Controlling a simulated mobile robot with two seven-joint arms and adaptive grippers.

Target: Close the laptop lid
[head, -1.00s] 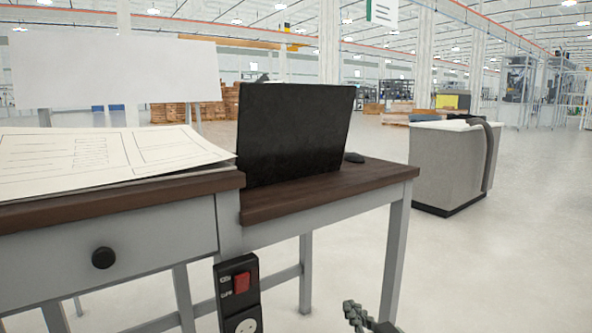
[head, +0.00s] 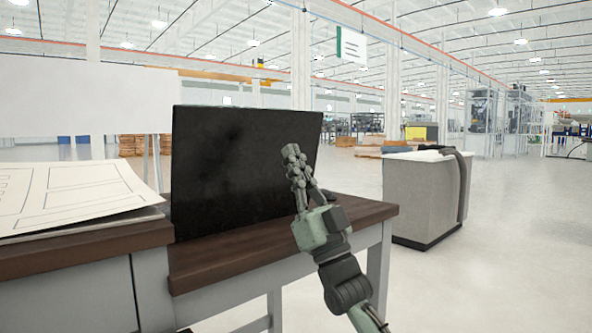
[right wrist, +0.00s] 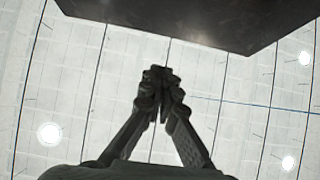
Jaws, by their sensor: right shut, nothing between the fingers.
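The laptop (head: 235,165) stands on the dark wooden desk top with its black lid upright. The back of the lid faces me and hides the keyboard side. My right gripper (head: 292,152) is in front of the right part of the lid in the head view, pointing up, with its fingertips below the lid's top edge. In the right wrist view the fingers (right wrist: 158,75) are closed together with nothing between them. A dark flat panel, likely the lid (right wrist: 200,18), spans the top of that view, apart from the fingertips. My left gripper is not in view.
The desk (head: 270,248) has a brown top and grey legs. A large paper sheet (head: 70,195) lies on its left part. A grey cabinet (head: 418,195) stands beyond the desk to the right. A white board (head: 85,95) stands behind. The floor to the right is clear.

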